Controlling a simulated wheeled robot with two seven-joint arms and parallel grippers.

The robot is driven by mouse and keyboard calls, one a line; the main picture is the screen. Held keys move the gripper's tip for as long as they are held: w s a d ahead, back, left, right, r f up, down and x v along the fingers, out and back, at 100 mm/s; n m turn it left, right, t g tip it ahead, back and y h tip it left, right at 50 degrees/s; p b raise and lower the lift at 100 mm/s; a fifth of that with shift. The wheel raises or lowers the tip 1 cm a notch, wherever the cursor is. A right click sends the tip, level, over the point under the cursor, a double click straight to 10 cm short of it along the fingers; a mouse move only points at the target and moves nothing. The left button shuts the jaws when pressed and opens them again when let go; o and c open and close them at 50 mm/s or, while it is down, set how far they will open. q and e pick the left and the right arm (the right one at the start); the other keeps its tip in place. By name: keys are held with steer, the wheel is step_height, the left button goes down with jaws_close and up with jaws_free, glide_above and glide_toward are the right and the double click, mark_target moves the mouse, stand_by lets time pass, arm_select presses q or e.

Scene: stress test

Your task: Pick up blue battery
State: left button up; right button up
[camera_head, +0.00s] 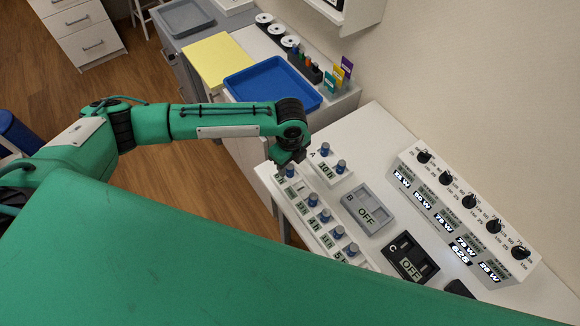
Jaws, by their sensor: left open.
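Several blue-topped batteries stand upright in a labelled white strip along the near edge of the white table (372,123). The top one (289,170) is just under my left gripper (287,161); others include one in the middle (312,200) and one lower down (351,249). Two more, one of them at the back (324,149), stand at white block A (338,178). My left gripper is open and points down, above or beside the top battery of the strip. I cannot tell whether they touch. My right gripper is not in view.
Grey block B (356,198) and black block C (428,266), both reading OFF, lie right of the strip. A white panel with black knobs (443,198) stands by the wall. A blue tray (268,88) is behind. My green body hides the lower left.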

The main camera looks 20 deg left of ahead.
arm_select(q)
steer(key=shift+f, duration=0.85)
jaws_close()
